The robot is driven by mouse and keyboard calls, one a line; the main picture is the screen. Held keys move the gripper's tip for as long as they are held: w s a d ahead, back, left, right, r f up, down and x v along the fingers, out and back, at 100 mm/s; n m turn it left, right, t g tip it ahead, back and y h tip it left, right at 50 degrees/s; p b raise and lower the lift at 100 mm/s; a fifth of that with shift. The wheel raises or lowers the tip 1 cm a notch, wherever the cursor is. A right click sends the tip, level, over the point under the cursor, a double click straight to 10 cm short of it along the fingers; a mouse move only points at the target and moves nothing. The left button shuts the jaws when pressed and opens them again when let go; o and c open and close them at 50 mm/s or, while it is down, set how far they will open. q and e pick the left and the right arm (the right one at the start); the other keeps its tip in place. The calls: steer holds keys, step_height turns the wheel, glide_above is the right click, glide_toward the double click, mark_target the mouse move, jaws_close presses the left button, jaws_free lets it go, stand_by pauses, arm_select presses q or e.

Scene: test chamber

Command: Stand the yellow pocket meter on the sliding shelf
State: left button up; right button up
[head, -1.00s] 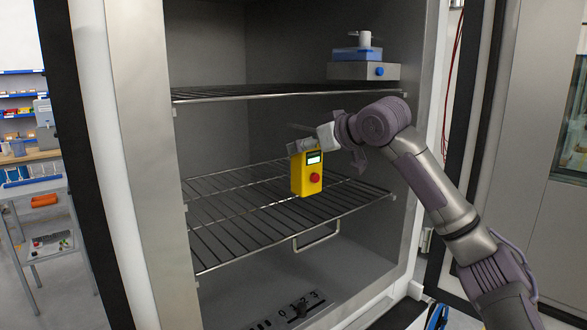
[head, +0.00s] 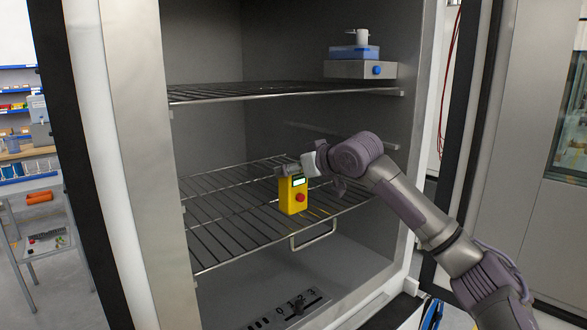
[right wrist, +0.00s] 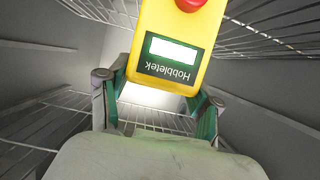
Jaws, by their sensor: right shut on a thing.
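The yellow pocket meter (head: 293,196) is upright at the lower wire shelf, its screen and red button facing out of the chamber. My right gripper (head: 288,172) is shut on its top end. My left gripper is not in view.
An upper wire shelf (head: 285,92) spans the chamber above my right gripper. A grey device (head: 360,69) with a blue knob stands on it at right. The chamber's side walls bound the space. The lower shelf's left part is bare.

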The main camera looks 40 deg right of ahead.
steer(key=o, duration=1.6)
steer(key=shift+o, duration=0.2)
steer(key=b+v, duration=0.2)
steer(key=v, duration=1)
steer(key=shift+b, duration=0.4)
steer(key=shift+s, duration=0.1)
